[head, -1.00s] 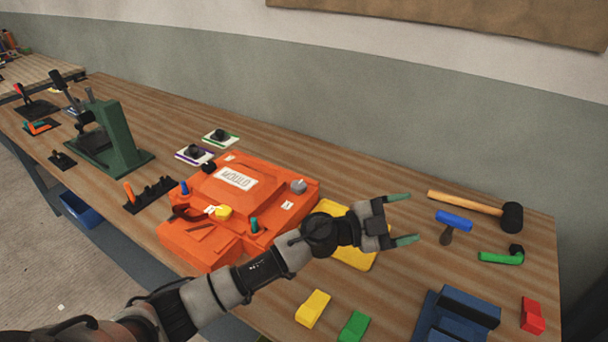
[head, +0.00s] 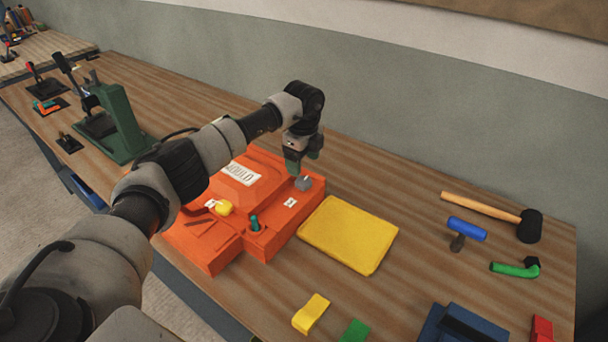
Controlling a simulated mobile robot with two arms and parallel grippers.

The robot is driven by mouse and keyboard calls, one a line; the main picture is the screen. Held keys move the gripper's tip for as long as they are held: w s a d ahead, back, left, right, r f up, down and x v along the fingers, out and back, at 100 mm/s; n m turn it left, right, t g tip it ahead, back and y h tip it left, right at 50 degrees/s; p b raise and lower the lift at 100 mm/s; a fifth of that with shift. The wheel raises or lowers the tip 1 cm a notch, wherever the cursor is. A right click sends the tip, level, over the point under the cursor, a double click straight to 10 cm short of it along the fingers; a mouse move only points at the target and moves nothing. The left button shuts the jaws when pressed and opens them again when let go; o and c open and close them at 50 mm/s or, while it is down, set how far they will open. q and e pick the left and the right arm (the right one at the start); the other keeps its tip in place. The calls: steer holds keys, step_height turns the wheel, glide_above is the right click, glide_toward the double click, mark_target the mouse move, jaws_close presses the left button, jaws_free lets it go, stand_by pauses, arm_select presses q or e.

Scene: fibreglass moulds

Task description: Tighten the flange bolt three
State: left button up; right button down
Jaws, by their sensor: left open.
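The orange mould (head: 215,240) sits on the bench with a white label on its raised top. Bolt heads stand on its flange: a grey one (head: 303,183) at the right corner, a teal one (head: 254,222) at the front and a yellow one (head: 224,207) at the left. Small white number tags lie beside some; I cannot read them surely. My left gripper (head: 303,160) is open and empty, fingers pointing down, just above the grey bolt and apart from it. My left arm hides the mould's far left part. My right gripper is out of view.
A yellow pad (head: 348,234) lies right of the mould. A blue-handled tool (head: 467,229), a green bent tool (head: 515,269) and a mallet (head: 490,212) lie at the right. A green press (head: 122,128) stands at the left. Coloured blocks lie along the front.

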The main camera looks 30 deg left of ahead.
mark_target(303, 180)
arm_select(q)
step_height(303, 180, down, 6)
steer(key=shift+r+p, duration=0.25)
steer(key=shift+p, duration=0.15)
steer(key=shift+f, duration=0.4)
steer(key=shift+c, duration=0.3)
steer(key=c, duration=0.9)
steer(key=shift+o, duration=0.2)
